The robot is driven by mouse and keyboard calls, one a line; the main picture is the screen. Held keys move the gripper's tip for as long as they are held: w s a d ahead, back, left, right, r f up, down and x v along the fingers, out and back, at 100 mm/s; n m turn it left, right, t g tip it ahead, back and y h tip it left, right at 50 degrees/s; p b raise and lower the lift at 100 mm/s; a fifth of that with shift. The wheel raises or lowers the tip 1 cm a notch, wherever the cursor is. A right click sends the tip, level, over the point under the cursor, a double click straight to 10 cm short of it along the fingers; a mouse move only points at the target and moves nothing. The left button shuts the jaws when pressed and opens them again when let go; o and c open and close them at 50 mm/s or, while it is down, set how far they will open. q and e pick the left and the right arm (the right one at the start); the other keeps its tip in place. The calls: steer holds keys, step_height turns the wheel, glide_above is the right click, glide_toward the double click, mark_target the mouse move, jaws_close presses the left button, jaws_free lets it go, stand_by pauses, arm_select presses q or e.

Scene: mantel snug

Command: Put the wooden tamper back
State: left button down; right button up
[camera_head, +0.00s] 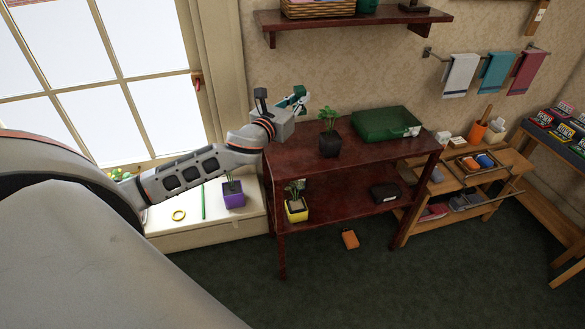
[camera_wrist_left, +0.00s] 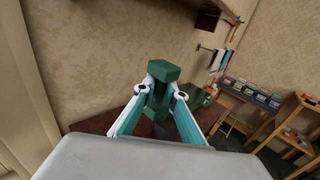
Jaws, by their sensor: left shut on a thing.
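My left gripper (camera_head: 295,99) is above the left end of the dark red wooden table (camera_head: 363,152). It is shut on a dark green, block-headed thing (camera_wrist_left: 160,85), which shows upright between the teal fingertips in the left wrist view. This may be the tamper; its wood is not plain to see, and its lower part is partly hidden by the fingers. In the head view only a small part of it shows at the fingertips. My right gripper is not in view.
A wall shelf (camera_head: 350,20) hangs above. An orange thing (camera_head: 350,239) lies on the floor.

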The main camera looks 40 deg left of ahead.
arm_select(q)
step_height(320, 180, down, 16)
steer(key=b, duration=0.6)
steer(key=shift+w+a+r, duration=0.1)
steer(key=shift+a+r, duration=0.05)
steer(key=shift+r, duration=0.05)
steer(key=shift+f, duration=0.35)
step_height(320, 180, down, 3)
steer(key=shift+f+b, duration=0.1)
steer(key=shift+b, duration=0.8)
steer(key=shift+f, duration=0.4)
steer(key=shift+r, duration=0.25)
steer(key=shift+f, duration=0.2)
steer(key=c, duration=2.5)
jaws_free()
steer(key=shift+f+b, duration=0.1)
steer(key=shift+b, duration=0.2)
steer(key=o, duration=0.4)
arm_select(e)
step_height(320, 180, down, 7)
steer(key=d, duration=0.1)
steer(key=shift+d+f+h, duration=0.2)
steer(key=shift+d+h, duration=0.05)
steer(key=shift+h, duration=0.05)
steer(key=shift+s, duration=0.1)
arm_select(q)
steer(key=shift+r, duration=0.2)
